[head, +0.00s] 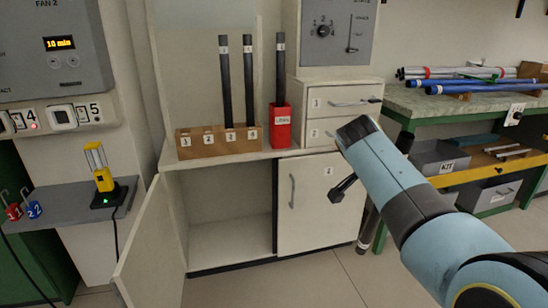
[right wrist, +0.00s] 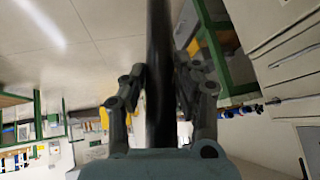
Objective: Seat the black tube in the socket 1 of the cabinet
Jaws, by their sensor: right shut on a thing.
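A wooden socket block (head: 193,152) with several numbered white labels stands on the cabinet top (head: 300,153); the digits are hard to read. Two black tubes (head: 225,85) (head: 248,85) stand upright in its right half, and its left half is empty. My right gripper (right wrist: 160,85) is shut on a black tube (right wrist: 158,110), which runs lengthwise between its fingers in the right wrist view. In the head view my right arm hides most of this tube; its lower end (head: 366,238) shows in front of the cabinet's right side, tilted. My left gripper is not in view.
A red holder (head: 280,128) with another upright dark tube (head: 280,70) stands right of the block, beside the drawers (head: 335,103). The cabinet's left door (head: 150,240) stands open. A green bench (head: 420,105) with rods is at right.

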